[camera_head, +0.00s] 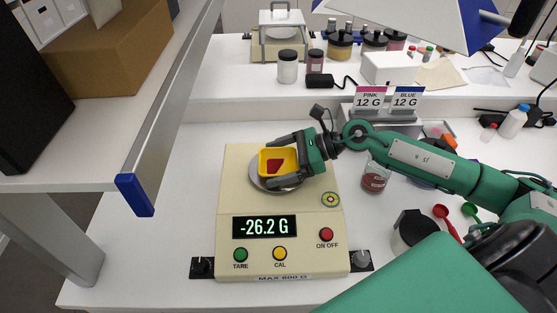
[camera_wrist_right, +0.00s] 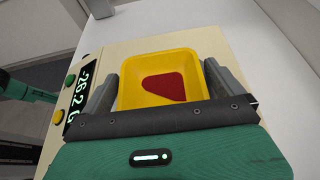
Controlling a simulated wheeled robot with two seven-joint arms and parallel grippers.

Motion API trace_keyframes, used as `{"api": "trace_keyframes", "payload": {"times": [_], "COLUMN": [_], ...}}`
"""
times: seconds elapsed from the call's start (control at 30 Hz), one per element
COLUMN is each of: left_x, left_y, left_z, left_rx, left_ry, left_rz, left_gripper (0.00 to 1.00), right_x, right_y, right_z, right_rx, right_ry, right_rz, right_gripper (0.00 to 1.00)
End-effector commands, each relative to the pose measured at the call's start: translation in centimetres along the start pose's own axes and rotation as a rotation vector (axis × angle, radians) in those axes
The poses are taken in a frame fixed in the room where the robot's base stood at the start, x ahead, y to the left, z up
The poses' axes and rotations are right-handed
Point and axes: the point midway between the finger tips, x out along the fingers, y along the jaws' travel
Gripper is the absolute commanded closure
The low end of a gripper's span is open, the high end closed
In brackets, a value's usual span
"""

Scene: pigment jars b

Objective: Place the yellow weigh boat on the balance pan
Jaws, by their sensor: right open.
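The yellow weigh boat (camera_head: 289,157) sits on the round grey balance pan (camera_head: 259,183), with a red patch of powder in it. The boat also shows in the right wrist view (camera_wrist_right: 130,92), where the red patch is clear. My right gripper (camera_head: 271,164) comes from the right with one finger on each side of the boat. Its fingers are open around the boat, and slim gaps show in the wrist view. The fingers hide part of the pan. The cream balance (camera_head: 234,207) reads -26.2 G. My left gripper is out of view.
A glass jar with red contents (camera_head: 373,178) stands right of the balance, below my right arm. Pink and blue 12 G signs (camera_head: 370,97) stand behind. A shelf with a blue-capped edge (camera_head: 134,195) overhangs at left. Red and green scoops (camera_head: 446,220) lie at right.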

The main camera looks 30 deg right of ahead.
Motion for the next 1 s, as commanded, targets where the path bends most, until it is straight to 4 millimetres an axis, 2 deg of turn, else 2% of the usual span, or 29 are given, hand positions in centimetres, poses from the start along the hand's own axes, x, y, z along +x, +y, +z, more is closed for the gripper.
{"api": "trace_keyframes", "payload": {"times": [0.17, 0.33, 0.53, 0.73, 1.0], "left_x": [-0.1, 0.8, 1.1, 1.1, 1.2], "left_y": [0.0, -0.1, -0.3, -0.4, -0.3], "left_z": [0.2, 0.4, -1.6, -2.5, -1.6], "left_rx": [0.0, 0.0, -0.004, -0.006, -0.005], "left_ry": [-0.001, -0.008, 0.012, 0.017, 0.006], "left_rz": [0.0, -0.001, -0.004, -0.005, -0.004], "left_gripper": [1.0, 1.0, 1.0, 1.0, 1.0], "right_x": [-0.2, -2.2, -4.7, -6.5, -8.3], "right_y": [0.0, -0.1, 0.0, 0.0, 0.0], "right_z": [0.1, -0.3, -0.3, -0.1, -0.1], "right_rx": [0.0, 0.002, 0.004, 0.003, 0.005], "right_ry": [0.001, 0.005, 0.004, 0.002, 0.002], "right_rz": [-0.001, -0.002, -0.001, 0.0, -0.001], "right_gripper": [0.02, 0.02, 0.02, 0.02, 0.02]}}
